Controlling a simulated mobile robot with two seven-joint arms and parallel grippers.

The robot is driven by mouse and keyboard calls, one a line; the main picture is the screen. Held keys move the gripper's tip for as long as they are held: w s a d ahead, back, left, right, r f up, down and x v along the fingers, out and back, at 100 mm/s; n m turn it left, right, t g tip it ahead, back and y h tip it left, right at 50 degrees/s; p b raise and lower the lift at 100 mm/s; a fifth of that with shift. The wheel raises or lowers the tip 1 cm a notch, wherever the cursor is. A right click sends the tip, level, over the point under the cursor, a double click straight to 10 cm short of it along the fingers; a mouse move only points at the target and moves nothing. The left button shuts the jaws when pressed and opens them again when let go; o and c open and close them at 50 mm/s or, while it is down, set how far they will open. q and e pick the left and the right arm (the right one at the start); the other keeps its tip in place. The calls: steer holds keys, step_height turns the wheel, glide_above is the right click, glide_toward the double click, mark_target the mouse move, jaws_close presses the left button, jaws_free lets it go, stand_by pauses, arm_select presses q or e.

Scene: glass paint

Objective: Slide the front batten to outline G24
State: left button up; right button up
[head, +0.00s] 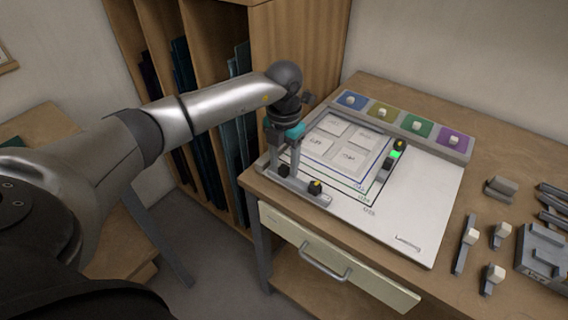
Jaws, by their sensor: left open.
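The front batten (302,191) is a grey bar with black knobs, lying along the front left edge of the white board (410,219). Nested outlines are drawn on the board, with small labels (369,210) at their corners; I cannot read which one is G24. My left gripper (283,168) is above the left part of the batten, fingers pointing down and open. Whether its fingers touch the batten is not clear. A second batten (375,176), with a black knob and a green light, stands on the right side of the outlines. My right gripper is not in view.
Pale tiles (350,153) lie inside the outlines. A grey strip with blue, yellow, green and purple pads (421,127) runs along the back. Grey tools with white knobs (468,240) and a grey block (543,250) lie at the right. The board's front right is mostly clear.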

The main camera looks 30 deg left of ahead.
arm_select(q)
steer(key=shift+f, duration=0.4)
steer(key=shift+c, duration=0.3)
jaws_close()
steer(key=shift+r, duration=0.1)
stand_by(0.8)
